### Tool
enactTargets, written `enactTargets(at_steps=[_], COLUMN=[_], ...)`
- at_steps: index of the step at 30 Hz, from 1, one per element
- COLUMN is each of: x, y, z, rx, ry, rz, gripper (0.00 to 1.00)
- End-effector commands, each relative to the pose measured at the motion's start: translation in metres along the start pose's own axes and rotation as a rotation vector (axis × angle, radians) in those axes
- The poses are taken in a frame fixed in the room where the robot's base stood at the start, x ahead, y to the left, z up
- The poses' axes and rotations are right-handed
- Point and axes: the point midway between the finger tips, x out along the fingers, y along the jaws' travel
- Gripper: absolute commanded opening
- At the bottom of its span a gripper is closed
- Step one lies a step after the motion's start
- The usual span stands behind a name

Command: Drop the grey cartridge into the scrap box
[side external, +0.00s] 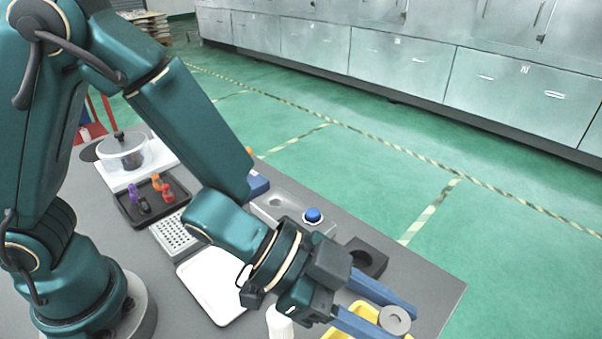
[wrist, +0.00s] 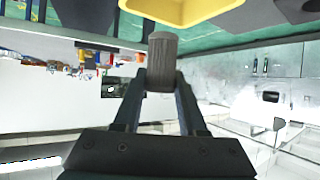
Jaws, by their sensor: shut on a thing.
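My gripper (side external: 407,325) is shut on the grey cartridge (side external: 396,319), a short ribbed cylinder held between the tips of the two blue fingers. In the wrist view the cartridge (wrist: 162,52) sits between the fingertips (wrist: 160,82), its far end close to the yellow box in the picture. The yellow box (side external: 362,311), which I take for the scrap box, is partly hidden behind my fingers in the side view. Its yellow rim also shows at the top of the wrist view (wrist: 185,12). The cartridge is raised; its exact height over the box is unclear.
A black block with a round hole (side external: 367,257) stands just behind my fingers. A blue button (side external: 312,215) on a grey unit, a white tray (side external: 212,284), a perforated grey rack (side external: 175,235) and a black tray of coloured parts (side external: 150,201) lie farther left. The table's right corner is clear.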

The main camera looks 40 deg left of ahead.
Motion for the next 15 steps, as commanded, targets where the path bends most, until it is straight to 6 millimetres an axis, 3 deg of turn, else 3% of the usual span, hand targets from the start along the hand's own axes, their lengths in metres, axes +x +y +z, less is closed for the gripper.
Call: enactTargets(at_steps=[3,4,6,15], x=[-0.0001,-0.0001,-0.0001,-0.0006], y=[0.0,0.0,0.0,0.0], z=[-0.0002,-0.0002,-0.0003,-0.0003], rx=[0.0,0.0,0.0,0.0], ry=[0.0,0.0,0.0,0.0], rz=[0.0,0.0,0.0,0.0], gripper=[0.0,0.52,0.76,0.76])
